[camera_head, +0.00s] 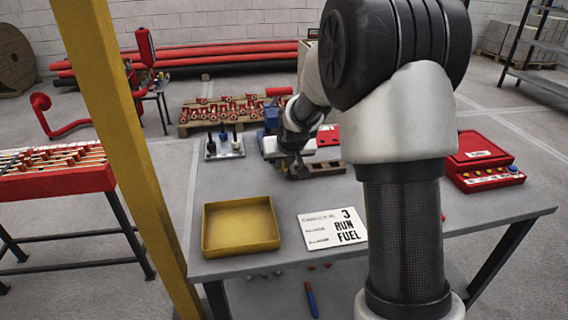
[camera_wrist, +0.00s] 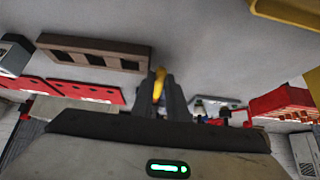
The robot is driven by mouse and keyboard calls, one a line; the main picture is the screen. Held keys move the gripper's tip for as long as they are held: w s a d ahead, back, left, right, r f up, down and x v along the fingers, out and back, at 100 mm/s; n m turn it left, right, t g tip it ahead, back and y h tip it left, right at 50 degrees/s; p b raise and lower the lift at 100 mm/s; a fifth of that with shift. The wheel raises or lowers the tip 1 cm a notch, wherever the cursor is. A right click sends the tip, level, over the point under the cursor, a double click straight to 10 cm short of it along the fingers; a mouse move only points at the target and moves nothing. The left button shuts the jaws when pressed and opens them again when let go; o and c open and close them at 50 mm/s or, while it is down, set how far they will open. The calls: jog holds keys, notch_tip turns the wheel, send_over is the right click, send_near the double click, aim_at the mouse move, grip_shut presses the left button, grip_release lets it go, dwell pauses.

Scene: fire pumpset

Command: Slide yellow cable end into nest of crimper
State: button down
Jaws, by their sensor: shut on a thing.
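My gripper (camera_wrist: 160,88) is shut on a yellow cable end (camera_wrist: 158,84), which shows between its two dark fingers in the wrist view. The brown block also shows in the wrist view (camera_wrist: 92,50), just left of the fingers and apart from the yellow piece. A blue and pale machine (camera_head: 271,146), possibly the crimper, stands behind my gripper, partly hidden by my arm. Its nest cannot be made out.
A yellow tray (camera_head: 239,249) and a white sign (camera_head: 334,229) lie near the table's front. A small tray with bottles (camera_head: 224,155) is at the back left, a red case (camera_head: 484,177) at the right. A yellow post (camera_head: 128,125) rises at the left. The table around the sign is mostly clear.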

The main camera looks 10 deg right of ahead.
jog(key=shift+w+p, duration=0.45)
jog(key=shift+w, duration=2.1)
jog(key=c, duration=1.7)
grip_release()
jog(key=shift+o, duration=0.2)
jog(key=shift+s+r, duration=0.1)
jog(key=shift+r, duration=0.05)
jog(key=p+v, duration=0.3)
jog(key=v, duration=1.4)
jog(key=shift+r, duration=0.1)
